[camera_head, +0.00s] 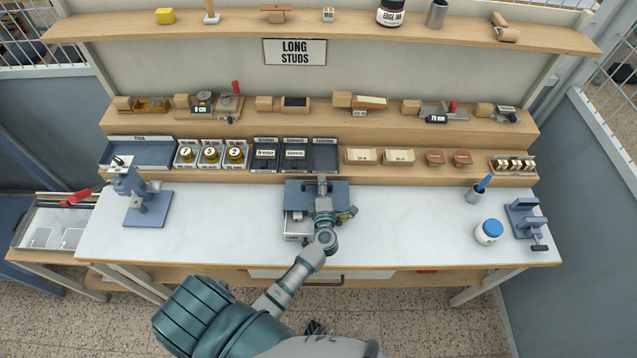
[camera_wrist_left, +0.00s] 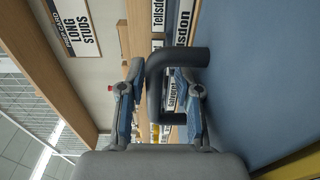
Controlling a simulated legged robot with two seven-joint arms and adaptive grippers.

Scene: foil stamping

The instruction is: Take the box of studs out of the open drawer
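A blue-grey cabinet (camera_head: 294,187) stands mid-table against the stepped shelf. Its pale drawer (camera_head: 292,230) is open toward me, with a small label on its front. A small light item shows inside the drawer, but I cannot tell whether it is the box of studs; my arm hides part. My left gripper (camera_head: 322,187) is over the cabinet top. In the left wrist view, the gripper (camera_wrist_left: 158,108) is open, its fingers on either side of a dark handle (camera_wrist_left: 155,85) on the blue surface, with gaps visible. My right gripper is not in view.
A blue press (camera_head: 146,205) stands at the left. A blue-lidded jar (camera_head: 488,232), a cup with a blue tool (camera_head: 476,194) and a blue clamp (camera_head: 525,218) stand at the right. Trays and tools line the shelves behind. The white tabletop (camera_head: 410,225) is clear right of the cabinet.

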